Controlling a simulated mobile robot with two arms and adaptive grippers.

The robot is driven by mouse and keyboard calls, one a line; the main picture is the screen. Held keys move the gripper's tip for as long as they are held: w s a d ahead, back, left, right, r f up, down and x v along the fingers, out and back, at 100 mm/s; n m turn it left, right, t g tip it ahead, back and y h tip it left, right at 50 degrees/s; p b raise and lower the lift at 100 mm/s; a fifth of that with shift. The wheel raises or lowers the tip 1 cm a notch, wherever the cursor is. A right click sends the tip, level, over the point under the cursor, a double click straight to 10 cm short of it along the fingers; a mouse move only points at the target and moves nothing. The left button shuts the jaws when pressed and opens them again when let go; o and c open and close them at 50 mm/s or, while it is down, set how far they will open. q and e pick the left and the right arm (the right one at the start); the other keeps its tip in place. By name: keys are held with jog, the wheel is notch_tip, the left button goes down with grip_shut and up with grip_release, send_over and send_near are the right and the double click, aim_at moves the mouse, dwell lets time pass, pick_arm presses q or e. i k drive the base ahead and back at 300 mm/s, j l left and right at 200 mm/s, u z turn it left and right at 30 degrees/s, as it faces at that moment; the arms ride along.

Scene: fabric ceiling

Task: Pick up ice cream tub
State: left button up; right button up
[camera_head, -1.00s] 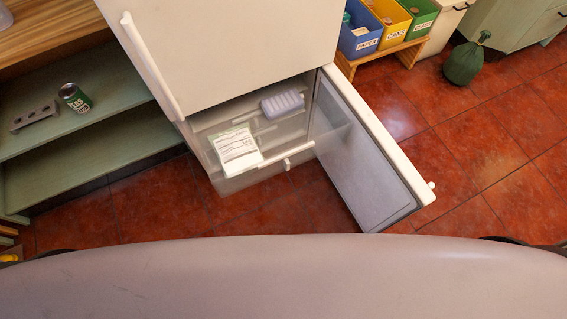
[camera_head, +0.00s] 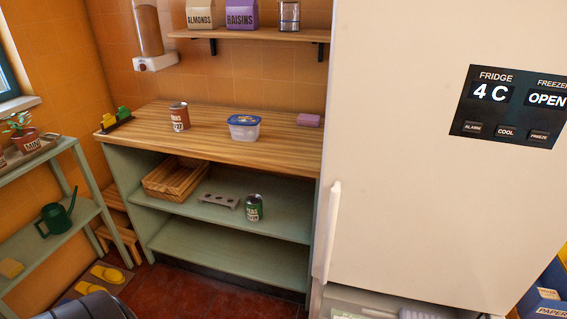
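A small tub with a blue lid and a pale body (camera_head: 244,127) stands upright on the wooden counter (camera_head: 215,152), right of centre on its top. It looks like the ice cream tub, though its label is too small to read. Neither of my grippers shows in the head view, so nothing is seen touching the tub.
The white fridge (camera_head: 430,150) borders the counter on the right. A shelf with almonds (camera_head: 200,14) and raisins (camera_head: 241,14) hangs above.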

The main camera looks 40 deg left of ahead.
aim_at(243, 126)
jog(key=u, duration=1.5)
jog(key=i+j+z, duration=0.15)
jog(key=z, duration=0.25)
jog(key=i+j+z, duration=0.1)
jog(key=z, duration=0.3)
jog(key=j, duration=0.1)
